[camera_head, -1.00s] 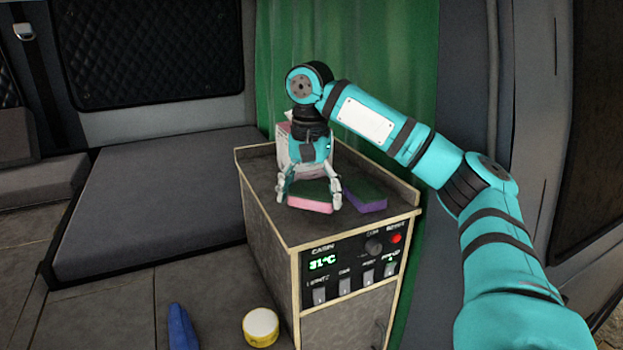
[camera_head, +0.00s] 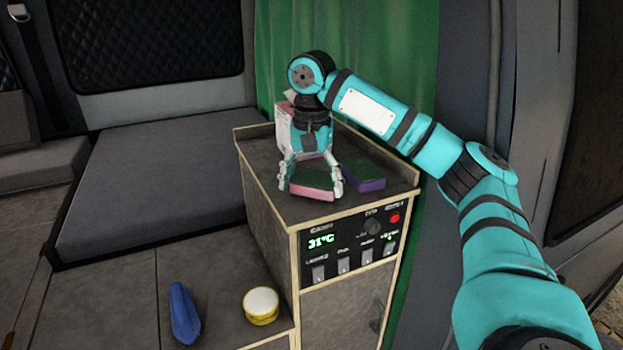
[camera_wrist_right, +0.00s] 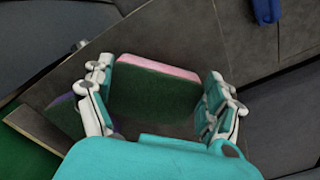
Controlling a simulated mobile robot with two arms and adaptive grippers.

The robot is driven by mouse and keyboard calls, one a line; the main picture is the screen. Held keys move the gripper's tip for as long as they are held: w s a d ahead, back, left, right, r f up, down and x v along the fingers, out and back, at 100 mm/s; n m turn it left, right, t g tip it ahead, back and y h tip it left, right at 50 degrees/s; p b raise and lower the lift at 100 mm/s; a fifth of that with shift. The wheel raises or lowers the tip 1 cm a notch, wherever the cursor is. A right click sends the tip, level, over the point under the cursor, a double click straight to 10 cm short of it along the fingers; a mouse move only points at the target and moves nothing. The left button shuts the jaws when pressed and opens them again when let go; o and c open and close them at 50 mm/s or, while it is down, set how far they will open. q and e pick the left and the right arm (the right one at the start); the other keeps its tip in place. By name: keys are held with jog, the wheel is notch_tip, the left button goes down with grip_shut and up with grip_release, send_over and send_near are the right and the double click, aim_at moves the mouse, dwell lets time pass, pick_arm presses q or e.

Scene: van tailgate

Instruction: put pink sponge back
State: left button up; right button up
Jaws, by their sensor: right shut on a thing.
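The pink sponge (camera_head: 312,190), with a dark green top, lies at the top of the cabinet (camera_head: 268,192). My right gripper (camera_head: 311,184) comes down over it from above, one finger on each side, and is shut on it. The right wrist view shows the sponge (camera_wrist_right: 155,92) between the two fingers. A second sponge (camera_head: 363,177), purple with a dark green top, lies close to its right on the cabinet. I cannot tell whether the pink sponge is lifted off the surface. My left gripper is not in view.
A pale box (camera_head: 286,125) stands behind my right gripper on the cabinet. The cabinet front has a control panel (camera_head: 350,247) reading 31°C. A yellow-and-white tin (camera_head: 261,306) and a blue object (camera_head: 184,314) rest lower down. A grey padded bench (camera_head: 160,185) is to the left.

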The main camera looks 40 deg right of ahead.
aim_at(311, 182)
jog(key=shift+f, duration=0.3)
jog(key=o, duration=0.5)
jog(key=shift+o, duration=0.2)
jog(key=shift+r, duration=0.2)
notch_tip(311, 182, up, 12)
jog(key=shift+f, duration=0.15)
